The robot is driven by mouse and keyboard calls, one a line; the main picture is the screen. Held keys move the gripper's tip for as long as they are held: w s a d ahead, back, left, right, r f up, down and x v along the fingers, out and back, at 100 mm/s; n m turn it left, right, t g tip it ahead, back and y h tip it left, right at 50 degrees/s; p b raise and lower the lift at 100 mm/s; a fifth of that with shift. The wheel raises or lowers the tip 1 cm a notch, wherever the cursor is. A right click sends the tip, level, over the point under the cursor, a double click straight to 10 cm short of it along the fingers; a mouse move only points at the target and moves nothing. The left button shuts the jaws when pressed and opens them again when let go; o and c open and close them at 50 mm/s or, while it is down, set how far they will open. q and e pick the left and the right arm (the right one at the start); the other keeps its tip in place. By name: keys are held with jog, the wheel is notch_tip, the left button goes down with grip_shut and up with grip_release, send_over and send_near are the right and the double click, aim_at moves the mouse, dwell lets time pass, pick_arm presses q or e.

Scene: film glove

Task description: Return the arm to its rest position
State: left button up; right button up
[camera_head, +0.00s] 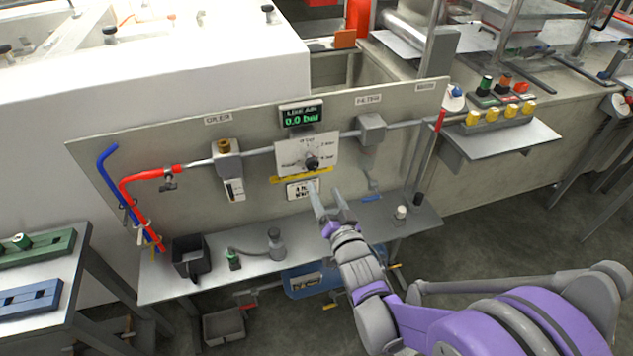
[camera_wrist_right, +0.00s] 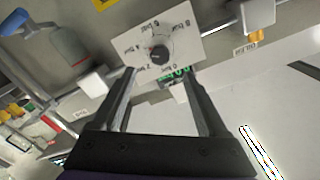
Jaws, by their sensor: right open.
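My right arm comes in from the lower right in the head view, with purple and grey links. Its gripper (camera_head: 328,203) is in front of the panel, just below the dial plate. The gripper is open and nothing shows between its fingers. In the right wrist view the two dark fingers (camera_wrist_right: 163,85) stand apart, with the dial plate (camera_wrist_right: 185,38) and its black knob (camera_wrist_right: 159,55) beyond them. The knob (camera_head: 312,163) also shows in the head view. I cannot tell the exact gap between fingertips and panel. My left gripper is not in view.
The upright panel (camera_head: 110,160) carries a display (camera_head: 302,115) reading 0.0 bar, pipes and fittings. A shelf (camera_head: 330,255) below it holds a dark bin (camera_head: 190,257) and small parts. A side shelf (camera_head: 500,140) with yellow knobs stands right. Floor is open at the right.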

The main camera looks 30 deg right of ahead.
jog(key=shift+a+r, duration=0.1)
jog(key=s+a+n+g+y+p, duration=0.2)
jog(key=s+a+n+g+p, duration=0.2)
jog(key=s, duration=0.5)
jog(key=s+a+n+g+y+p, duration=0.2)
jog(key=s+a+n+g+p, duration=0.2)
jog(key=s+a+g, duration=0.4)
jog(key=shift+s+a+r+n+p, duration=0.2)
jog(key=shift+s+r+n+p, duration=0.25)
jog(key=shift+s+p, duration=0.35)
